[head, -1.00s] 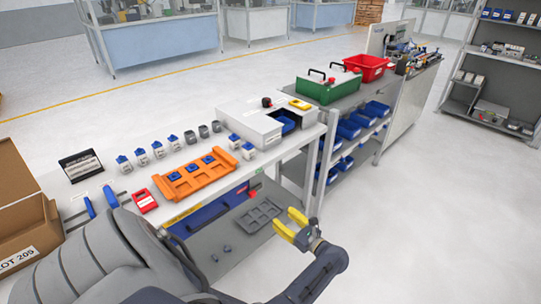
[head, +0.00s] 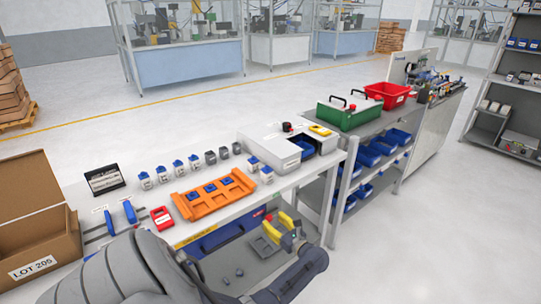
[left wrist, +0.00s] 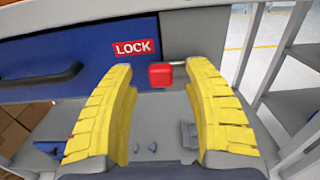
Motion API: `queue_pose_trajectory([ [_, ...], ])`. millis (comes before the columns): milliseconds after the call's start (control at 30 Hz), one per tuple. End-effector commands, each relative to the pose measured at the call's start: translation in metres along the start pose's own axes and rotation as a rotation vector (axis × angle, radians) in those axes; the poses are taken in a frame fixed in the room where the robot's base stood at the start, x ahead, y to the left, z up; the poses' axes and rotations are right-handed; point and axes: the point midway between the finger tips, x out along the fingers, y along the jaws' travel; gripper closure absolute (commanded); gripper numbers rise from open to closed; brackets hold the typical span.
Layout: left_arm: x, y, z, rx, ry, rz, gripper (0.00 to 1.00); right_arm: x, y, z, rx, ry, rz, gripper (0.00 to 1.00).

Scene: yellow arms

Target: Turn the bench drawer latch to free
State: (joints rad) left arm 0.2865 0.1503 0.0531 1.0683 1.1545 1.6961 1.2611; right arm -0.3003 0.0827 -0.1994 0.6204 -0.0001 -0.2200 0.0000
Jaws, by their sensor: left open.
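The blue bench drawer (head: 222,236) sits under the white bench top. In the left wrist view the drawer front (left wrist: 60,62) carries a black handle (left wrist: 40,80) at the left and a red label (left wrist: 134,48) reading LOCK. A red latch knob (left wrist: 160,75) stands at the drawer's right end, beside a grey panel. My left gripper (head: 277,225) is open in front of the bench. In the left wrist view its yellow fingers (left wrist: 160,92) show to the left and right of the red knob, with gaps on both sides. My right gripper is not in view.
An orange tray (head: 213,194) with blue parts, small containers and a white box (head: 278,148) stand on the bench top. A grey tray (left wrist: 165,125) lies on the shelf below. The bench leg (head: 327,205) stands right of my gripper. Open floor lies farther right.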

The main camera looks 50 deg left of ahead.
Motion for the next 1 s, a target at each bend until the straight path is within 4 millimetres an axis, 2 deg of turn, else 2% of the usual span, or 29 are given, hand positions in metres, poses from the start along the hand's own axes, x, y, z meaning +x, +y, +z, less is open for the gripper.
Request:
queue_pose_trajectory([
  [100,0.011,0.000,0.001,0.000,-0.002,0.000,0.49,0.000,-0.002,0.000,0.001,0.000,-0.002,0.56],
  [300,0.020,0.000,0.000,0.001,-0.001,0.000,0.49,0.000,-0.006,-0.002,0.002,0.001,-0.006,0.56],
  [667,0.022,0.000,0.000,0.000,-0.001,0.000,0.48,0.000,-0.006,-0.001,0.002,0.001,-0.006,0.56],
  [1000,0.022,0.000,0.000,0.000,0.000,0.000,0.88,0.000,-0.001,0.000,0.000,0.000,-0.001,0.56],
])
